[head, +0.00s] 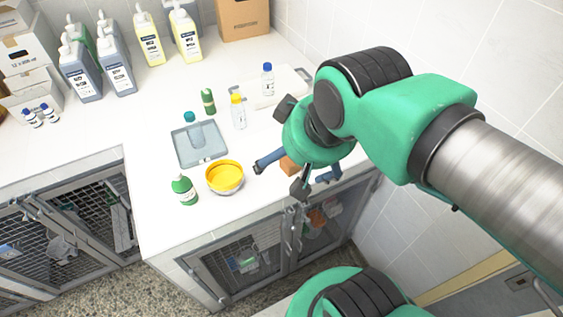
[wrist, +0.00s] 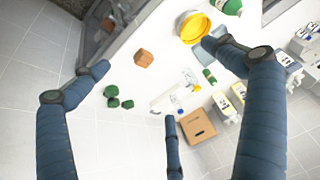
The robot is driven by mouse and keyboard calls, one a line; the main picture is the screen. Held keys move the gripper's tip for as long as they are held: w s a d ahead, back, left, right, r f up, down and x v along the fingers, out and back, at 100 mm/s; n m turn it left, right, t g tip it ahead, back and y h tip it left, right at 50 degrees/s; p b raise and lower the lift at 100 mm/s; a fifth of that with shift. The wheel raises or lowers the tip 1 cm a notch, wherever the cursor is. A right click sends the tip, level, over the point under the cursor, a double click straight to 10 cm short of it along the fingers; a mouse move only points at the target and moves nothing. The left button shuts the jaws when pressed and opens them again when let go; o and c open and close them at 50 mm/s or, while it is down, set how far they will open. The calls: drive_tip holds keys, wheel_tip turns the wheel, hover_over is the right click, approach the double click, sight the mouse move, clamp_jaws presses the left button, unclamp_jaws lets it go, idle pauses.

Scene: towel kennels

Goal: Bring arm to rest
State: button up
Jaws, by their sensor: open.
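My gripper (head: 300,172) hangs over the front right part of the white counter in the head view, at the end of my green arm. In the wrist view my gripper (wrist: 150,85) has its blue fingers spread wide with nothing between them. An orange-brown block (head: 289,166) shows just behind the fingers in the head view. The block also shows on the counter in the wrist view (wrist: 144,57), apart from the fingers. A yellow bowl (head: 225,178) stands left of my gripper, near the counter's front edge.
Large jugs (head: 115,66) and a cardboard box (head: 243,16) line the back. Wire kennel doors (head: 235,262) are below. Tiled wall is at right.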

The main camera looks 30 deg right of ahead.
wheel_tip(320, 180, down, 4)
drive_tip(key=b, duration=0.4)
drive_tip(key=shift+d+f+b, duration=0.1)
drive_tip(key=shift+f+b, duration=0.1)
drive_tip(key=shift+b, duration=0.1)
drive_tip(key=c, duration=1.7)
drive_tip(key=shift+w+a, duration=0.25)
drive_tip(key=shift+w, duration=0.05)
clamp_jaws()
drive_tip(key=w+a+f+m+g+p, duration=0.1)
drive_tip(key=w+a+f+m+g, duration=0.1)
drive_tip(key=w+a+f, duration=0.4)
drive_tip(key=w+a+f+m+g+p, duration=0.2)
drive_tip(key=w+a+f, duration=0.5)
drive_tip(key=a, duration=0.4)
drive_tip(key=shift+w+a+f+m+g, duration=0.2)
drive_tip(key=shift+m+g, duration=0.6)
drive_tip(key=shift+m, duration=0.3)
